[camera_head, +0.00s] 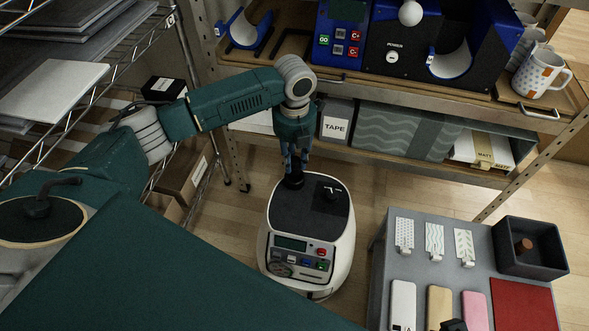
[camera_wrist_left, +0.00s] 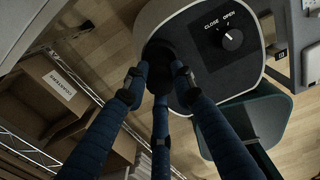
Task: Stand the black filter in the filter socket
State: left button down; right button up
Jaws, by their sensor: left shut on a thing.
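The white machine (camera_head: 343,247) with a dark top stands on the floor in the middle of the head view. My left gripper (camera_head: 294,160) points down over the back left of that top, shut on the black filter (camera_head: 293,181). In the left wrist view the dark filter (camera_wrist_left: 158,52) sits between the fingers of my left gripper (camera_wrist_left: 155,75), over the machine's left edge. The filter socket is not clearly visible; the filter and fingers cover that spot. I cannot tell whether the filter is seated or just above.
A knob (camera_wrist_left: 233,40) marked CLOSE and OPEN is beside the filter on the machine's top. A shelf with a blue press (camera_head: 340,35) and mugs (camera_head: 541,72) stands behind. A grey table (camera_head: 385,245) is at right, a wire rack (camera_head: 120,60) at left.

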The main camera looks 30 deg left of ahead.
aim_at(295, 170)
pick_arm(q)
notch_tip(295, 170, down, 4)
jog(key=shift+r+b, duration=0.1)
jog(key=shift+b, duration=0.25)
pick_arm(e)
jog(key=w, duration=0.1)
jog(key=w+a+t, duration=0.1)
jog(key=w, duration=0.1)
jog(key=shift+w+r, duration=0.1)
jog(key=shift+w, duration=0.15)
jog(key=shift+s, duration=0.1)
pick_arm(q)
jog(key=shift+f, duration=0.35)
jog(key=c, duration=1.4)
grip_release()
jog(key=shift+c, duration=0.2)
pick_arm(e)
jog(key=shift+s+d, duration=0.15)
jog(key=shift+s, duration=0.25)
pick_arm(q)
jog(key=shift+r, duration=0.1)
